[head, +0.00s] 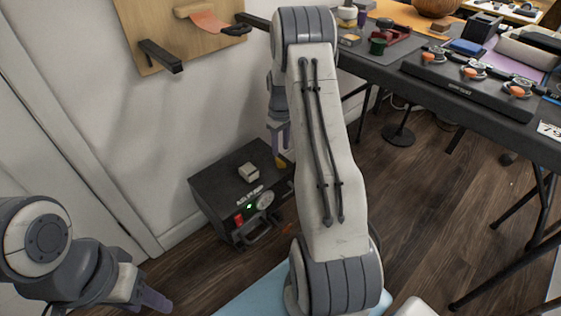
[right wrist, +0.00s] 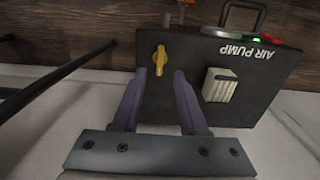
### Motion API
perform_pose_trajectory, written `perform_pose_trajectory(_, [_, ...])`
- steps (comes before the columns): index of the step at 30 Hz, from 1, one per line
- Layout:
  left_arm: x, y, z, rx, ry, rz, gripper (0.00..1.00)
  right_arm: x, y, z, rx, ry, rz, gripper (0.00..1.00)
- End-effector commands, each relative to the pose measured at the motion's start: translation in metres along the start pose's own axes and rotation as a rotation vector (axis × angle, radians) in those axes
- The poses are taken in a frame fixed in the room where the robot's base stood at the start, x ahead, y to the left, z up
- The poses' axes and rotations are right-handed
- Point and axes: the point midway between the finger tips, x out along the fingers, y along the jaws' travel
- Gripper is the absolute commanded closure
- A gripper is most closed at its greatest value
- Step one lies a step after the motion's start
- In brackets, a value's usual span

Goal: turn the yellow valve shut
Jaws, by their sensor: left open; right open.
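The yellow valve (right wrist: 160,60) is on the black air pump (right wrist: 262,85), its handle running roughly up and down the picture in the right wrist view. My right gripper (right wrist: 160,73) is open, with one purple finger to each side of the valve in that view and no visible contact. I cannot tell how far the fingertips are from it. In the head view my right arm hides most of that area; a bit of yellow (head: 281,162) shows by the fingers. The pump (head: 215,195) stands on the floor by the wall. My left gripper (head: 152,299) is open and empty at bottom left.
A small pale block (head: 248,172) sits on top of the pump, and a carrying handle (head: 262,231) juts from its front. A black table (head: 385,73) with tools and parts stands at right. A wooden wall board (head: 160,25) hangs above. Wooden floor (head: 430,180) is open below the table.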

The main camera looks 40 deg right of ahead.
Motion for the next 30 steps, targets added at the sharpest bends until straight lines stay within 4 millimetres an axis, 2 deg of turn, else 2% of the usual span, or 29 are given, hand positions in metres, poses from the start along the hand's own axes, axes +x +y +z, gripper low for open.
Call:
perform_pose_trajectory(1, [0.01,-0.001,0.001,0.0,0.0,0.0,0.5,0.016,0.0,0.0,0.0,-0.001,-0.001,0.57])
perform_pose_trajectory(3, [0.016,-0.001,0.001,0.0,0.0,0.0,0.5,0.028,-0.001,0.0,0.0,-0.001,-0.001,0.57])
perform_pose_trajectory(9, [0.026,-0.002,0.002,0.0,0.0,0.0,0.5,0.051,0.0,0.0,0.0,0.001,0.0,0.57])
perform_pose_trajectory(21, [0.028,-0.002,0.002,0.0,0.0,0.0,0.5,0.056,0.0,0.0,0.001,0.001,0.001,0.57])
perform_pose_trajectory(23, [0.028,-0.002,0.002,0.0,0.0,0.0,0.5,0.056,0.0,0.0,0.001,0.001,0.001,0.8])
perform_pose_trajectory(24, [0.028,-0.002,0.002,0.0,0.0,0.0,0.5,0.056,0.0,0.0,0.001,0.001,0.001,0.96])
perform_pose_trajectory(25, [0.028,-0.002,0.002,0.0,0.0,0.0,0.5,0.056,0.0,0.0,0.001,0.001,0.001,1.0])
perform_pose_trajectory(30, [0.027,-0.002,0.001,0.0,0.0,0.0,0.5,0.056,0.0,0.0,0.001,0.001,0.001,1.0])
